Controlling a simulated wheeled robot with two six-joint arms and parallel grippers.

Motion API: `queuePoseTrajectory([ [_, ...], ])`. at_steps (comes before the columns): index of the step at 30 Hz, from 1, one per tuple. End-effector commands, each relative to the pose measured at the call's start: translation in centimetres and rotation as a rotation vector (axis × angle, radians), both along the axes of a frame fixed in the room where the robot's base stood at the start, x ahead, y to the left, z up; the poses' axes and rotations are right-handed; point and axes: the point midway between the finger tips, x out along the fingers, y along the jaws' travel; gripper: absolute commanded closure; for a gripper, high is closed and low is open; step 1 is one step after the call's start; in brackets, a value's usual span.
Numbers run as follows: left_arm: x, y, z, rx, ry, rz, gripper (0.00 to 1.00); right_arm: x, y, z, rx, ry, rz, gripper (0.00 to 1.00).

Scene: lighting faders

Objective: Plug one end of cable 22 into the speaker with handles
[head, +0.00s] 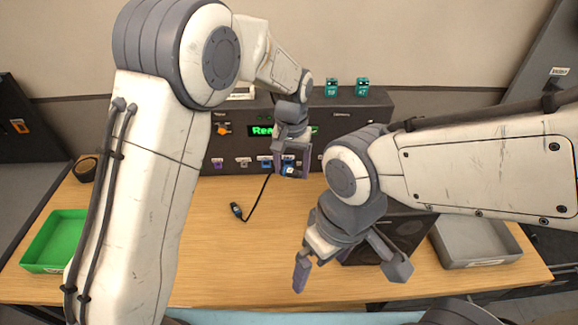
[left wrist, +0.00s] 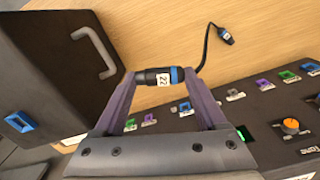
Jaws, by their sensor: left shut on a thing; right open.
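My left gripper (head: 291,173) is shut on one plug of cable 22 (left wrist: 163,78), dark with a blue band and a white label reading 22. It holds the plug in front of the console. The cable's other plug (head: 237,210) lies on the table, joined by a black lead; it also shows in the left wrist view (left wrist: 226,37). A black speaker with a grey handle (left wrist: 60,60) and a blue socket is left of the gripper in the left wrist view. My right gripper (head: 349,275) is open and empty.
A console (head: 345,115) with a green display and coloured sockets stands along the table's back. A green tray (head: 52,243) is at the left and a grey tray (head: 478,243) at the right.

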Motion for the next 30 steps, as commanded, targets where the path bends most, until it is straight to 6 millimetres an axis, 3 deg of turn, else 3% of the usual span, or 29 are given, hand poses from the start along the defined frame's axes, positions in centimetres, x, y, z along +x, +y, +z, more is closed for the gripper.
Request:
queuePoseTrajectory([
  [21,-2.1,3.0,-7.0,0.0,0.003,-1.057,0.88,0.0,0.0,0.0,0.0,0.0,0.0,0.0],
  [30,-2.6,3.7,-8.6,0.0,0.001,-1.327,0.88,0.0,0.0,0.0,0.0,0.0,0.0,0.0],
])
